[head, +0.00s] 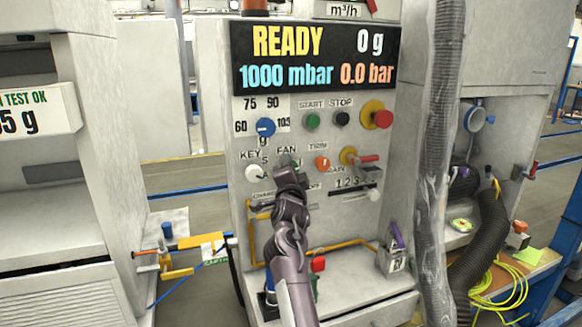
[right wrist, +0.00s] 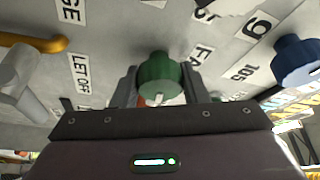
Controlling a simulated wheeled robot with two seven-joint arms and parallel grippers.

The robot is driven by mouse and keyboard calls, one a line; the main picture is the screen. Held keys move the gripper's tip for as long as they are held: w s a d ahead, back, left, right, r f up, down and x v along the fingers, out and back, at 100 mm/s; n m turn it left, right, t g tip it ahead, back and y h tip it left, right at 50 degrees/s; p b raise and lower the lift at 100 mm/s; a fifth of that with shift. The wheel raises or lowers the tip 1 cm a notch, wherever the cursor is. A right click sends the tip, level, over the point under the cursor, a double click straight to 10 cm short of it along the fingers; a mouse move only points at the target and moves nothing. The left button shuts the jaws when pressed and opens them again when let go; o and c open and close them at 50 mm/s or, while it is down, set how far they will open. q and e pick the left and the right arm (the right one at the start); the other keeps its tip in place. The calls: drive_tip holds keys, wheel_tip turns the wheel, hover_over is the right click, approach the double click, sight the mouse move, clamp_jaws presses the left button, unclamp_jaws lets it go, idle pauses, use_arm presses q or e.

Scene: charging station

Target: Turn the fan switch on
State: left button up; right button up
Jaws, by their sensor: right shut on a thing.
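The fan switch is a round green knob (right wrist: 158,72) below the FAN label on the grey panel (head: 380,215). In the head view only a bit of it (head: 294,161) shows behind my right gripper (head: 287,170). In the right wrist view the fingers of my right gripper (right wrist: 158,86) stand on both sides of the knob and are shut on it. A small white mark shows on the knob's near edge. The panel's display (head: 314,57) reads READY. My left gripper is in neither view.
Around the switch sit a white key knob (head: 257,172), an orange trim knob (head: 322,163), a blue knob (head: 265,127) and a red-handled yellow valve (head: 360,157). A yellow pipe (head: 345,243) runs below. A grey hose (head: 436,150) hangs at right.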

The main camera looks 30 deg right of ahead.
drive_tip(key=shift+m+g, duration=0.6)
drive_tip(key=shift+m, duration=0.6)
drive_tip(key=shift+p, duration=0.3)
drive_tip(key=o, duration=1)
drive_tip(key=shift+c, duration=0.2)
